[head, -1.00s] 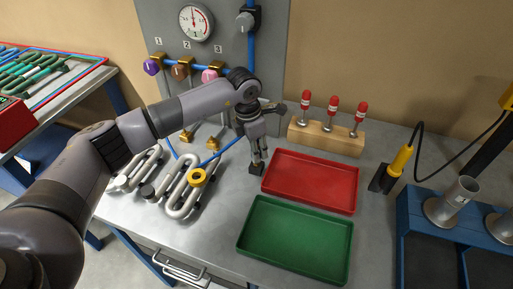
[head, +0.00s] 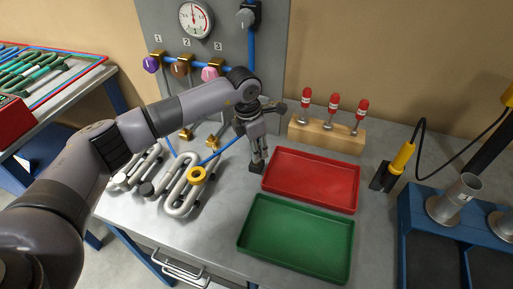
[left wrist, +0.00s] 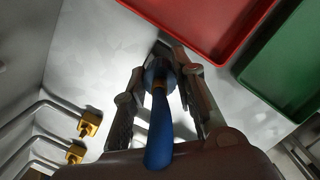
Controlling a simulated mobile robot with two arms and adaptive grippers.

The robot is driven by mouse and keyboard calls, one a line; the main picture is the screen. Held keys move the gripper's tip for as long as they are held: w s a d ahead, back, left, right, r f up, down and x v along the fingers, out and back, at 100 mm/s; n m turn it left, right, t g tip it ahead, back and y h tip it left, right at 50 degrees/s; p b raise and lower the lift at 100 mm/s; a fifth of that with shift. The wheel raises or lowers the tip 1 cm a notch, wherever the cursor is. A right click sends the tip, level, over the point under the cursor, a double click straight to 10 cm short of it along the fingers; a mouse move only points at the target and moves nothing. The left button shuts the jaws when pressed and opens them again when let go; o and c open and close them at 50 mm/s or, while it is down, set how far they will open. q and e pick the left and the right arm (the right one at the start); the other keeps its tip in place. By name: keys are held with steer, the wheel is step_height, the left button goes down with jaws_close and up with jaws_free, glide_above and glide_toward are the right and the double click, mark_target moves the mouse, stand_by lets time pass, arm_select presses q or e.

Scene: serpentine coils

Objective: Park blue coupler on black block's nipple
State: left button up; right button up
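The small black block (head: 256,169) stands on the bench just left of the red tray in the head view. My left gripper (head: 258,157) points down right above it. In the left wrist view the blue coupler (left wrist: 157,72) with its blue hose (left wrist: 158,135) sits between the fingers of my left gripper (left wrist: 163,72), which look closed on its sides. The dark block shows partly beyond the coupler. The nipple is hidden, so I cannot tell whether the coupler is seated on it. My right gripper is not in view.
The red tray (head: 268,183) and green tray (head: 243,238) lie to the right. A wooden stand (head: 340,142) with red-topped pieces is behind. The blue hose trails left toward the coils.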

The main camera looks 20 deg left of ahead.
arm_select(q)
steer(key=o, duration=0.5)
steer(key=shift+f, duration=0.15)
steer(key=shift+o, duration=0.3)
